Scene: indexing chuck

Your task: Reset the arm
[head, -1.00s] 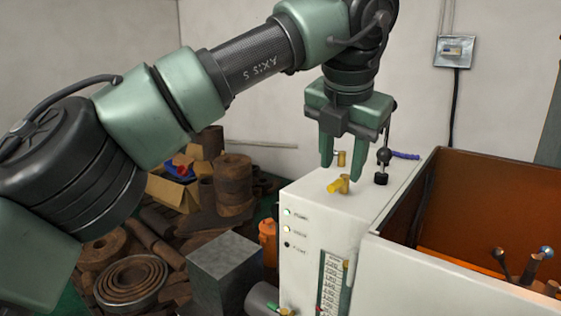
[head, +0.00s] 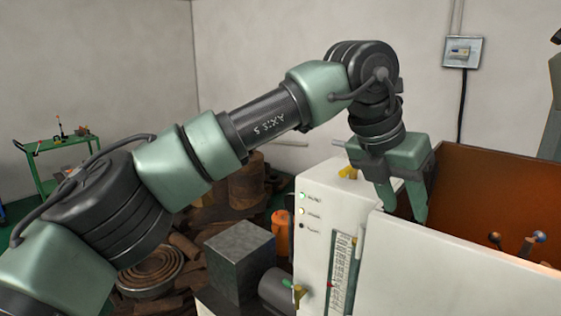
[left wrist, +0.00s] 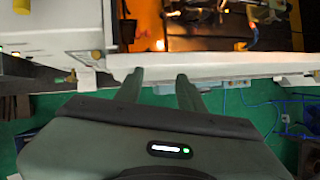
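My left gripper (head: 403,205) points down beside the white machine's control box (head: 318,255), at the near left corner of the orange-lined enclosure (head: 490,190). Its two fingers are apart with nothing between them. In the left wrist view the gripper (left wrist: 160,85) also shows spread, empty fingers, near the white enclosure wall (left wrist: 210,68). I cannot tell whether the fingertips touch the wall. Inside the enclosure, ball-ended levers (head: 527,245) show at the lower right. My right gripper is not in view.
A yellow fitting (head: 348,172) stands on top of the control box. A grey metal block (head: 240,260) and rusty scrap lie left of the machine. A green cart (head: 60,155) stands far left. A switch box (head: 462,52) hangs on the back wall.

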